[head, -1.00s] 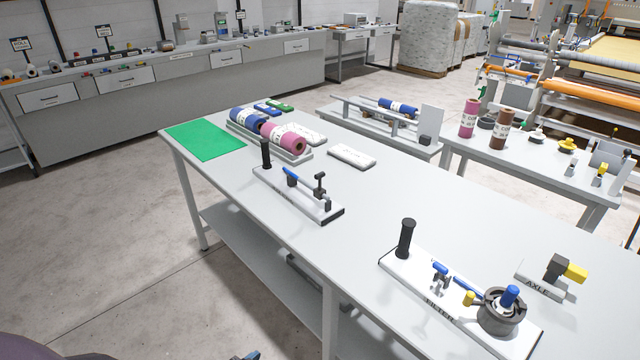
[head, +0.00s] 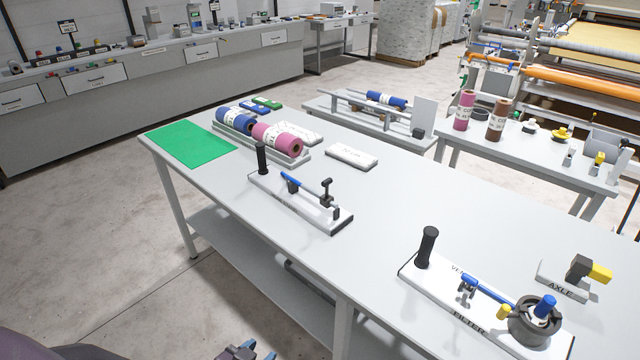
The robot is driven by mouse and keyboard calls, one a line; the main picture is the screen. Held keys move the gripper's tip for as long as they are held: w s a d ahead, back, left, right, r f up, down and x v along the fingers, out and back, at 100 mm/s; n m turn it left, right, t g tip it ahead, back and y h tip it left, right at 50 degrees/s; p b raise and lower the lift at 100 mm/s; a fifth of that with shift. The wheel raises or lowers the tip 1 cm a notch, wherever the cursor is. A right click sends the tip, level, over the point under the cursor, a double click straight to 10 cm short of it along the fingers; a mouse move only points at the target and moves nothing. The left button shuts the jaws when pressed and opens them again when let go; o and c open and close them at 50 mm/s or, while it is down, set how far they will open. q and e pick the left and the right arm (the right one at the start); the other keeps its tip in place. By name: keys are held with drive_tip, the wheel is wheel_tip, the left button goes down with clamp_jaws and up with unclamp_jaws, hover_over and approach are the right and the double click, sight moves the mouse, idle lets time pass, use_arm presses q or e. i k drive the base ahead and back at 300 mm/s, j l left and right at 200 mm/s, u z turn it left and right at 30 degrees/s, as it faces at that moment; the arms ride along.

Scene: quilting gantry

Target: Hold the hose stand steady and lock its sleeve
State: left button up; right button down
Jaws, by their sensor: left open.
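A white stand (head: 315,208) with an upright black grip (head: 262,158), a blue lever (head: 291,179) and a black clamp post (head: 327,193) sits mid-table. A longer white stand (head: 437,293), marked FILTER, lies at the front right. It has a black grip (head: 427,247), a blue bar (head: 488,290) and a round grey housing (head: 534,322) with a blue top. I cannot read which of these is the hose stand, or tell which part is its sleeve. My left gripper (head: 246,352) is at the bottom edge, partly cut off, open and apart from both stands. My right gripper is out of view.
The grey table (head: 390,212) also bears a green mat (head: 190,142), a roll cradle (head: 258,142), a white block (head: 351,156) and an AXLE stand (head: 556,281). The tabletop between the two stands is clear. A side table (head: 510,152) stands behind at right.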

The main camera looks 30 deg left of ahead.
sight(325, 199)
drive_tip(key=i+j+z, duration=0.2)
drive_tip(key=j, duration=1.1)
drive_tip(key=j+z, duration=0.2)
drive_tip(key=j, duration=1.05)
